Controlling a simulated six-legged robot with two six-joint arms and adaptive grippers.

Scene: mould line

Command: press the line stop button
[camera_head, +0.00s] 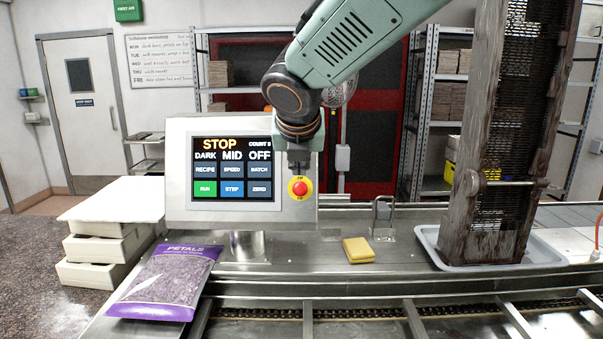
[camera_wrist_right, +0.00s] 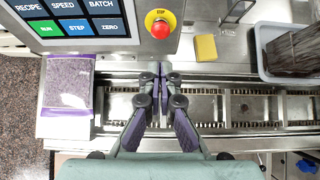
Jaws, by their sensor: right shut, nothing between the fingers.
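The line stop button (camera_head: 299,188) is a red mushroom head on a yellow round plate, at the lower right of the grey control panel (camera_head: 178,170). It also shows in the wrist view (camera_wrist_right: 160,29), beyond the fingertips. The panel's screen (camera_head: 231,167) reads STOP in orange at the top. My right gripper (camera_head: 299,168) is shut and empty, and shows just above the button in the head view. In the wrist view its fingers (camera_wrist_right: 160,72) are together, with a visible gap between their tips and the button. My left gripper is in neither view.
A purple petals bag (camera_head: 165,283) lies at the left on the steel line. A yellow sponge (camera_head: 358,250) and a metal bracket (camera_head: 383,217) stand right of the panel. A dark column (camera_head: 512,130) in a grey tray (camera_head: 548,258) stands at the right. White boxes (camera_head: 105,246) are stacked at left.

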